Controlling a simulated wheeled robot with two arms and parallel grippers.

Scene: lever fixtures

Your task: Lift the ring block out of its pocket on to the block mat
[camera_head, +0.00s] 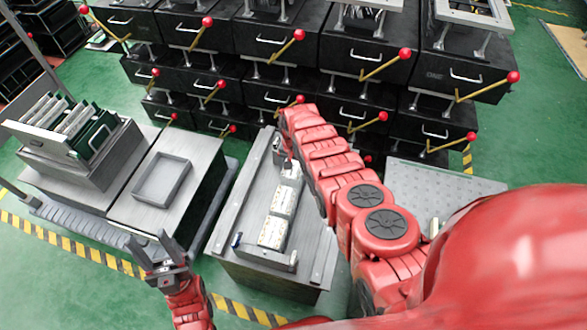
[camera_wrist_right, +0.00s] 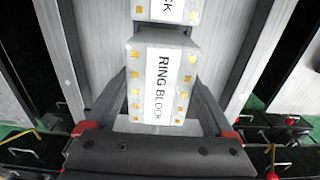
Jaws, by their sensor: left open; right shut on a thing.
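The ring block (camera_wrist_right: 160,85), a pale block with a "RING BLOCK" label and orange squares, is between the fingers of my right gripper (camera_wrist_right: 163,95), which is shut on it. In the head view my right gripper (camera_head: 287,158) is at the far end of a row of pale blocks on the grey fixture. Whether the ring block is still seated in its pocket or raised I cannot tell. My left gripper (camera_head: 154,243) is open and empty, left of the fixture. I cannot make out for sure which surface is the block mat.
Another labelled block (camera_wrist_right: 168,10) is close beside the ring block. More pale blocks (camera_head: 272,232) sit in the central fixture (camera_head: 234,215). A grey rimmed tray (camera_head: 140,198) is on the left bench, beside a rack of green boards (camera_head: 95,138). Black drawers with red-knobbed levers (camera_head: 270,35) fill the back.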

